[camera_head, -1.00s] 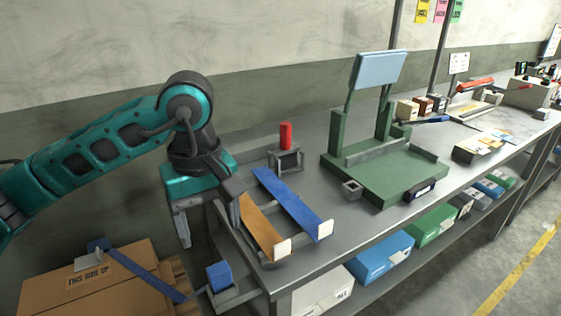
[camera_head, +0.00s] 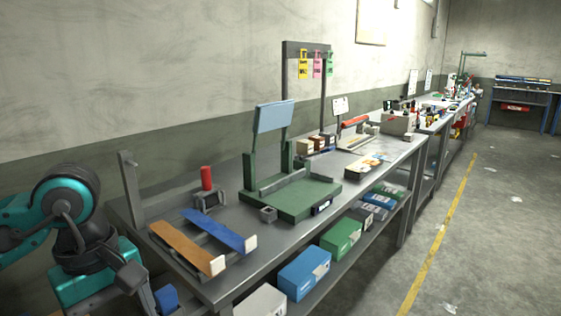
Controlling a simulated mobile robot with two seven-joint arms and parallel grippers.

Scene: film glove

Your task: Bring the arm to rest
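My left arm (camera_head: 68,200) is teal and black and sits at the lower left edge. Its gripper (camera_head: 104,288) points down beside the left end of the bench. One finger shows at the far right end of the gripper body, as when the fingers stood apart; the other is cut off by the picture's bottom edge. I see nothing held in it. My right arm and gripper are not in view.
The grey workbench (camera_head: 262,262) runs away to the right. It bears an orange strip (camera_head: 188,247), a blue strip (camera_head: 215,229), a red cylinder (camera_head: 206,178) and a green stand (camera_head: 300,200). Coloured boxes fill the lower shelf. The floor (camera_head: 500,230) at right is mostly clear.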

